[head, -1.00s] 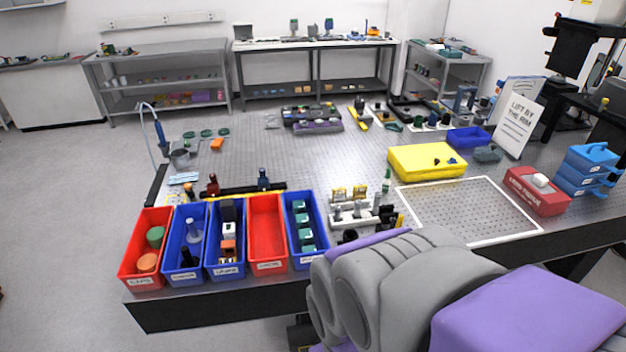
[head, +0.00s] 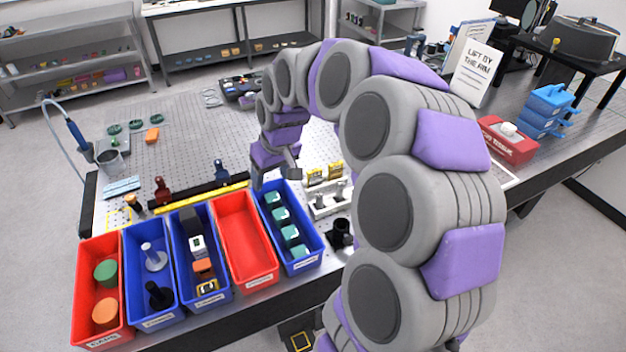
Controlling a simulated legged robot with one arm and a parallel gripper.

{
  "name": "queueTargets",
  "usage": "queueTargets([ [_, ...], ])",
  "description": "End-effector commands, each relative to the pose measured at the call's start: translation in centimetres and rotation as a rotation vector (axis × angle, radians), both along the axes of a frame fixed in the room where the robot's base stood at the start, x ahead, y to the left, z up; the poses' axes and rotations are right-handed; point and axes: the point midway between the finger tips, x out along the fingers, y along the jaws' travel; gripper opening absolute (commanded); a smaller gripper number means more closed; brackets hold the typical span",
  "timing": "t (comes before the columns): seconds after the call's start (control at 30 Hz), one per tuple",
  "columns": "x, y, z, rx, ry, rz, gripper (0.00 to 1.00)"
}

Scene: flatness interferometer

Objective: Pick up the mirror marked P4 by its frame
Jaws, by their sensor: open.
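I cannot make out a P4 marking on anything in the head view, so I cannot tell which piece is the mirror. My gripper (head: 274,182) hangs open and points down at the back edge of the right blue bin (head: 317,247), with nothing seen between its fingers. Several teal-and-white blocks (head: 289,234) lie in that bin. Just right of my gripper, small yellow-topped parts (head: 316,175) stand by a white holder (head: 318,208). My arm hides much of the table's middle and right.
Red and blue bins (head: 248,268) line the table's front edge. A yellow-black rail (head: 200,194) lies behind them. A red box (head: 509,141), blue stacked trays (head: 546,108) and a sign reading "LIFT BY THE RIM" (head: 474,70) stand at right. The perforated tabletop (head: 205,130) is mostly clear at back left.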

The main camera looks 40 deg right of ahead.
Motion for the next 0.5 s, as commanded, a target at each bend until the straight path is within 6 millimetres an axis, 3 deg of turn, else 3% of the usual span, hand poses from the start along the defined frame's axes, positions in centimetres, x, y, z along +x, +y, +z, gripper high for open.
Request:
queueTargets([
  [0.1, 3.5, -6.4, -1.9, -0.012, -0.054, -0.074, 0.68],
  [0.3, 5.8, -15.8, -4.3, -0.060, -0.116, -0.180, 0.68],
  [0.4, 6.0, -18.7, -5.3, -0.078, -0.126, -0.211, 0.68],
  [0.5, 6.0, -20.2, -5.7, -0.091, -0.133, -0.228, 0.68],
])
